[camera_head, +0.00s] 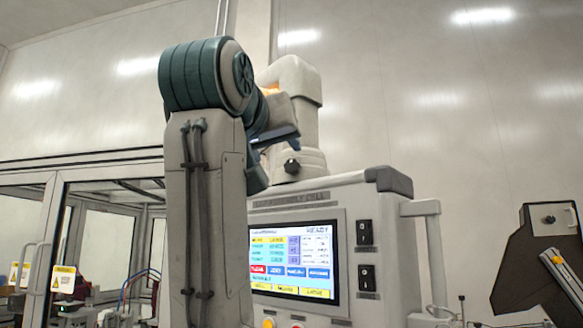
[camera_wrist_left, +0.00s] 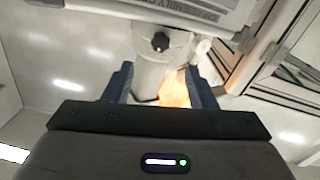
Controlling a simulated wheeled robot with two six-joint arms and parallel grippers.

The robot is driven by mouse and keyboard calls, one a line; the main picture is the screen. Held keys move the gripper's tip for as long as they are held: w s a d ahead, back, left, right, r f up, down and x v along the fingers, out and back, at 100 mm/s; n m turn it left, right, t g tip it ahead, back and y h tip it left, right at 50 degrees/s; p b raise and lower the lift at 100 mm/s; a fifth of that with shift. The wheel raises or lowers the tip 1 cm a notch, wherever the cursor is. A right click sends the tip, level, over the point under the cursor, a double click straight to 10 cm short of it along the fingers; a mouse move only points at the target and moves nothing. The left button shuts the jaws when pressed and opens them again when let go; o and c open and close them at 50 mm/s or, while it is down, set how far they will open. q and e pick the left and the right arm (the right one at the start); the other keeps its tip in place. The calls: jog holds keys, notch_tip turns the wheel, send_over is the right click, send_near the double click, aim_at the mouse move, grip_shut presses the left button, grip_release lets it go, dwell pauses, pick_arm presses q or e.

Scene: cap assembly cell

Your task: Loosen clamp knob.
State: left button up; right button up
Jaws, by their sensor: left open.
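The clamp knob (camera_head: 291,166) is a small black lobed knob on the front of a pale round post (camera_head: 310,161) on top of the control cabinet. In the left wrist view the knob (camera_wrist_left: 160,42) shows beyond the fingertips, near the top middle. My left gripper (camera_wrist_left: 162,80) is open, with its two dark blue fingers apart and no object held between them. In the head view this gripper (camera_head: 277,138) is partly hidden by my arm, above and left of the knob. The fingers look clear of the knob. My right gripper is not in view.
The cabinet carries a lit screen (camera_head: 290,262) and two black switches (camera_head: 364,232). A glazed frame enclosure (camera_head: 110,178) stands at left. A dark angled bracket (camera_head: 535,262) stands at right. An orange glow (camera_wrist_left: 174,88) shows beside the post.

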aim_at(291, 167)
pick_arm(q)
jog(key=p+x, duration=0.4)
jog(key=x, duration=0.5)
jog(key=shift+w+r+p, duration=0.15)
jog(key=shift+w+p, duration=0.05)
jog(key=shift+p, duration=0.15)
jog(key=shift+w+d, duration=0.15)
jog(key=shift+w, duration=0.4)
jog(key=c, duration=1)
